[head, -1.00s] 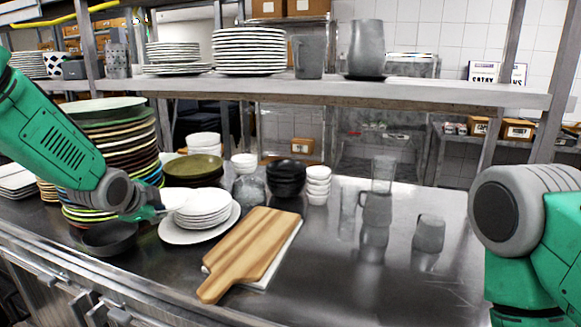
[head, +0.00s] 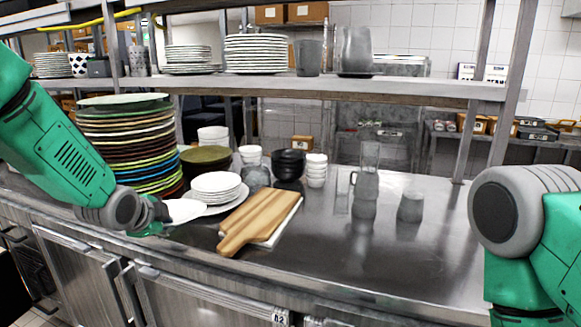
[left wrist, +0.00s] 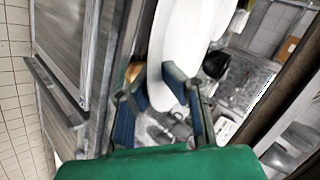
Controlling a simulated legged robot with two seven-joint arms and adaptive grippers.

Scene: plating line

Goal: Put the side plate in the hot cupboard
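My left gripper (head: 160,216) is at the counter's front edge, shut on a white side plate (head: 187,210). In the left wrist view the plate (left wrist: 178,45) is large and white, its rim between the two fingers (left wrist: 152,88). The plate is left of and in front of a stack of white plates (head: 217,184). Metal cupboard doors (head: 80,262) are below the counter and look shut; I cannot tell which belongs to the hot cupboard. My right arm is at the right edge, but its gripper is out of view.
A tall stack of coloured plates (head: 128,150) stands behind my left arm. A wooden board (head: 255,218) lies right of the white plates. Black bowls (head: 288,164) and grey mugs (head: 410,207) stand farther back. The counter (head: 370,265) is clear at front right.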

